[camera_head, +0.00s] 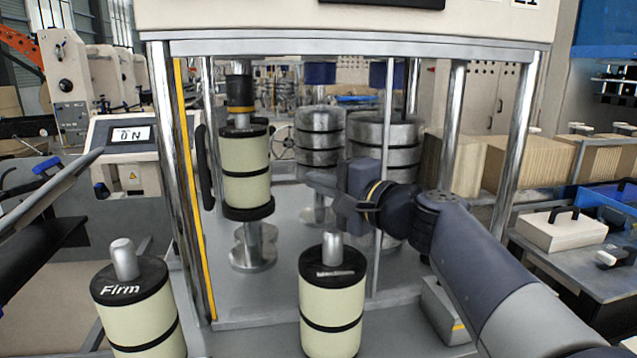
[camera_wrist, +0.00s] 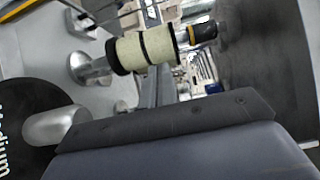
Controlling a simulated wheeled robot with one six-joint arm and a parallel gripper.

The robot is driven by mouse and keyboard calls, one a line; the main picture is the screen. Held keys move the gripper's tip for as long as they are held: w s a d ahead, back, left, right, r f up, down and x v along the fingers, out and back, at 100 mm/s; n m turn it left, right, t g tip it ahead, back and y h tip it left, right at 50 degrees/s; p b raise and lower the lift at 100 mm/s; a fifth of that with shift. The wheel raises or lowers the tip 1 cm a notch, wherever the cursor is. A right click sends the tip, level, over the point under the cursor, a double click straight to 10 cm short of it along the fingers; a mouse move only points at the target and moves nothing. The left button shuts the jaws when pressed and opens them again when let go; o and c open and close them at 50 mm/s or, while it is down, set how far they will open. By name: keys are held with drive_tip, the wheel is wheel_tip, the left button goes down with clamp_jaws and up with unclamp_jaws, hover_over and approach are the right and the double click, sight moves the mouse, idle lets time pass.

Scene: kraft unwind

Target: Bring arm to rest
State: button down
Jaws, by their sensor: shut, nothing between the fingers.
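My arm reaches in from the lower right in the head view. My gripper (camera_head: 326,190) is shut and empty, pointing left inside the machine's open front. It is in front of the stacked grey rolls and above the cream roll with the black top (camera_head: 332,300). In the wrist view a dark gripper part (camera_wrist: 170,125) fills the bottom. A black disc lettered "Medium" (camera_wrist: 30,105) with a metal knob shows at its left edge. A cream roll with black bands (camera_head: 246,170) stands in the machine on a metal base; it also shows in the wrist view (camera_wrist: 146,50).
The machine's metal posts (camera_head: 450,125) stand close around my arm. A cream roll marked "Firm" (camera_head: 140,310) stands at lower left. Stacked grey rolls (camera_head: 384,140) stand behind my gripper. A display panel (camera_head: 130,134) is at left, and a bench with a white box (camera_head: 562,230) is at right.

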drive_tip(key=w+d+p, duration=0.3)
drive_tip(key=d+p, duration=0.2)
drive_tip(key=d, duration=1.2)
drive_tip(key=shift+d, duration=0.3)
